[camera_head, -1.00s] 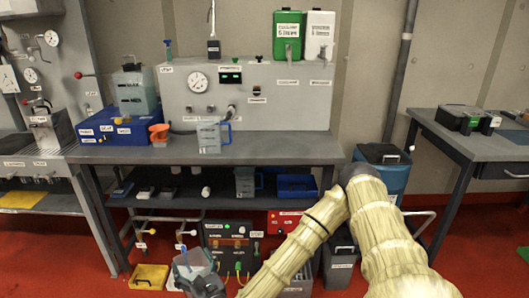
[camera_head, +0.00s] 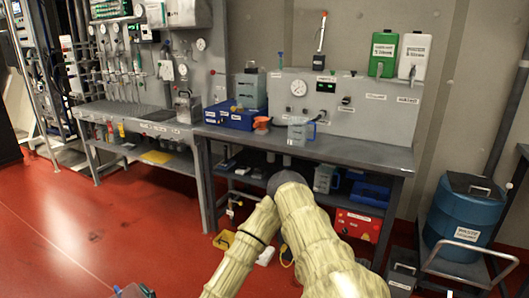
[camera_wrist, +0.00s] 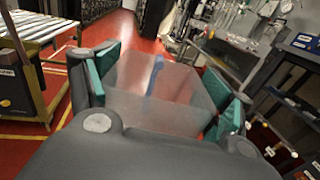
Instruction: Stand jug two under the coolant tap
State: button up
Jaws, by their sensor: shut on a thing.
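In the wrist view, my gripper (camera_wrist: 165,92) is shut on a clear jug (camera_wrist: 140,80), its teal finger pads on either side of the jug's walls. A blue strip shows through the jug; no number on it is readable. Another clear jug (camera_head: 298,130) with a blue handle stands on the bench.
The grey bench (camera_head: 365,152) has free top at its right, below the tanks. A blue drum (camera_head: 465,215) stands right of the bench. Red floor is open at left.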

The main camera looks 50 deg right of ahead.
aim_at(371, 145)
jog(key=u, duration=0.25)
jog(key=i, duration=1.35)
jog(key=z, duration=0.75)
jog(key=i, duration=1.3)
jog(key=z, duration=1.55)
jog(key=i, duration=0.65)
jog(key=z, duration=0.8)
